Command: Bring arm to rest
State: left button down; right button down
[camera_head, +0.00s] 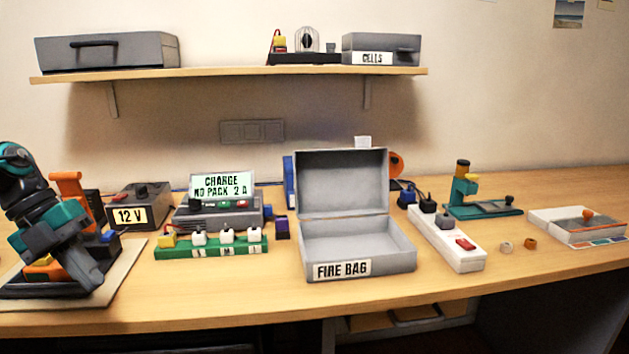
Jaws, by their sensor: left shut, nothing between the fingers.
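My left arm comes in from the left edge, with teal and dark grey links. My left gripper (88,272) points down over the black and orange device on the pale board (128,268) at the left end of the bench. Its fingers are shut with nothing between them. The gripper covers part of the device, and I cannot tell whether the fingertips touch it. My right gripper is not in view.
The open FIRE BAG box (403,258) stands mid-bench. Left of it are the green strip (213,248), charger (190,215) and 12 V unit (152,192). Right are a white power strip (455,250), teal stand (485,209) and tray (550,226). The front bench strip is clear.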

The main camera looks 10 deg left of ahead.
pick_arm(q)
jog(key=s+d+f+n+t+p, duration=0.1)
jog(key=s+d+f+n+t, duration=0.2)
jog(key=f+n+t, duration=0.6)
jog(key=s+d+f+n+t+p, duration=0.1)
jog(key=s+d+f+n+t, duration=0.25)
jog(key=f+n, duration=0.65)
jog(key=s+d+f+n+g+y+p, duration=0.1)
jog(key=d+f+n, duration=0.3)
jog(key=d, duration=0.5)
jog(key=s+d+f+n+g+y, duration=0.1)
jog(key=s+d+f+n+y, duration=0.2)
jog(key=d, duration=0.6)
notch_tip(320, 180, down, 2)
jog(key=shift+s+f+n+p, duration=0.1)
jog(key=shift+s+n+p, duration=0.3)
jog(key=shift+s+n, duration=0.35)
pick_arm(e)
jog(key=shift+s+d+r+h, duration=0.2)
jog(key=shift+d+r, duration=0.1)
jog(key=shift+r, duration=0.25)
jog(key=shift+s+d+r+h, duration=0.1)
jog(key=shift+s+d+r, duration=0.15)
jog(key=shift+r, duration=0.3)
pick_arm(q)
jog(key=shift+w+a, duration=0.1)
